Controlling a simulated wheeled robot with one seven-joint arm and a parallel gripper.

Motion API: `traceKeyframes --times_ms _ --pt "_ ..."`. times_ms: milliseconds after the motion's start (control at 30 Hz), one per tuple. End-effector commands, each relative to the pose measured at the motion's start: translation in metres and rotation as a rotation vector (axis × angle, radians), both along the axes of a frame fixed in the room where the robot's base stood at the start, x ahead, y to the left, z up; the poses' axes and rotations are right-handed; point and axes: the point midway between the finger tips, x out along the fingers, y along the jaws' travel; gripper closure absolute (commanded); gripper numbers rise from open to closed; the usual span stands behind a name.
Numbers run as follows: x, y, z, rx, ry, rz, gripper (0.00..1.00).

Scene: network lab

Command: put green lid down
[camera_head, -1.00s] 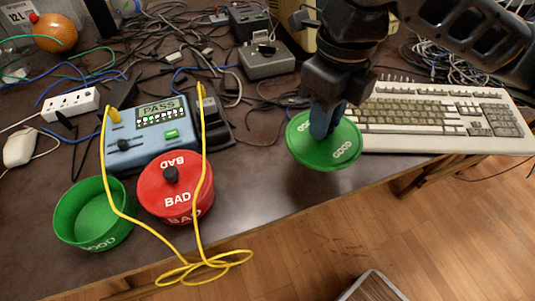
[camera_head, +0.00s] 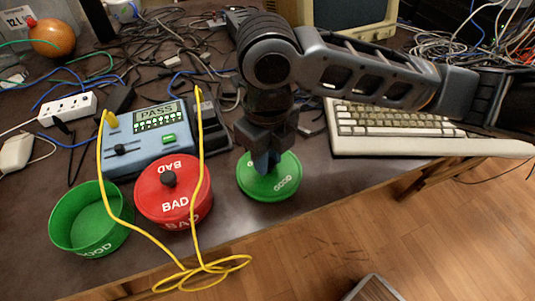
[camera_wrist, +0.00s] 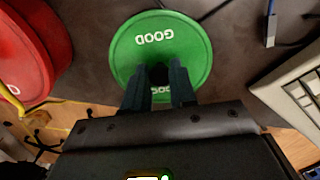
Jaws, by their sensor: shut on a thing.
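The green lid (camera_head: 285,187), round and marked GOOD, is at the table's front part, right of the red container. My gripper (camera_head: 266,168) is above it, shut on its knob, which the fingers mostly hide. The lid also shows in the wrist view (camera_wrist: 190,30), with my fingers (camera_wrist: 159,82) at its middle. It looks level and on or very close to the table; I cannot tell whether it touches. The open green container (camera_head: 66,232), marked GOOD, stands at the left front, without a cover.
The red BAD container (camera_head: 152,201) with its lid on stands between the green container and the green lid. A blue tester (camera_head: 150,153) reading PASS has a yellow cable (camera_head: 200,170) hanging over the table edge. A keyboard (camera_head: 390,146) lies to the right.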

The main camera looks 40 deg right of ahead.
Motion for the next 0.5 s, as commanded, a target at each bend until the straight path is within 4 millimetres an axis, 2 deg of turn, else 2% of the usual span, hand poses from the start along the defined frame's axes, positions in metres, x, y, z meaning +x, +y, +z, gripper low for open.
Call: traceKeyframes --times_ms 300,333,500 --pt "0.0000 -0.0001 -0.0040 0.000 0.000 0.001 1.00" --pt "0.0000 -0.0001 -0.0037 0.000 0.000 0.001 0.73" --pt "0.0000 0.0000 -0.0025 0.000 0.000 0.001 0.57"
